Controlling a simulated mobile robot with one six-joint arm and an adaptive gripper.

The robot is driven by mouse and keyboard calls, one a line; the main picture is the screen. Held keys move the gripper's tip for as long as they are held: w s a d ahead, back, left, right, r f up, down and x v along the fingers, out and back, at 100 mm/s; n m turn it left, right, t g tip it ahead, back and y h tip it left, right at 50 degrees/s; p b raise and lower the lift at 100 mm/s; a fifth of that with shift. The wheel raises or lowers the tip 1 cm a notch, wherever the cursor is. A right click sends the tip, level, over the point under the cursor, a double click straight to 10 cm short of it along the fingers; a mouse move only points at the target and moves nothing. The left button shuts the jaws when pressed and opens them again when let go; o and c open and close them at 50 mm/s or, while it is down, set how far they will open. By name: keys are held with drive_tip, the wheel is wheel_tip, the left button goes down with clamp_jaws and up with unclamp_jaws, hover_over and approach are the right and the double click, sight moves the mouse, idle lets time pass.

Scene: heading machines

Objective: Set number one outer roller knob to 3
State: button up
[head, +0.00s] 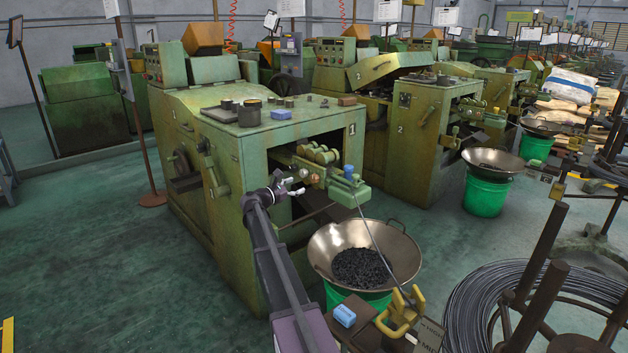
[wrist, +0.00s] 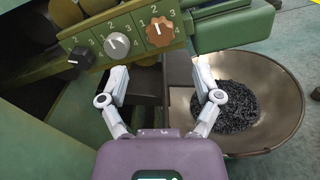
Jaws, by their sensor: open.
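In the wrist view a green panel carries three knobs in a slanting row: a black knob (wrist: 79,58) at left, a grey knob (wrist: 117,44) in the middle and a brown lobed knob (wrist: 159,32) at right. White numerals 1 to 4 surround the knobs. The brown knob's pale mark appears to point up, near 2; I cannot read it surely. No label names the outer roller knob. My gripper (wrist: 160,78) is open and empty, its fingers apart below the brown knob and not touching it. In the head view my gripper (head: 297,183) is at the front of machine 1 (head: 258,160).
A metal bowl (head: 322,254) of dark small parts stands on a green bucket below and right of my gripper. A green block (wrist: 236,27) juts out right of the brown knob. Machine 2 (head: 412,150) stands behind. Open floor (head: 80,250) lies at left.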

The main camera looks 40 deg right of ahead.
sight(313, 179)
drive_tip(key=d, duration=0.9)
drive_tip(key=shift+w, duration=0.35)
clamp_jaws()
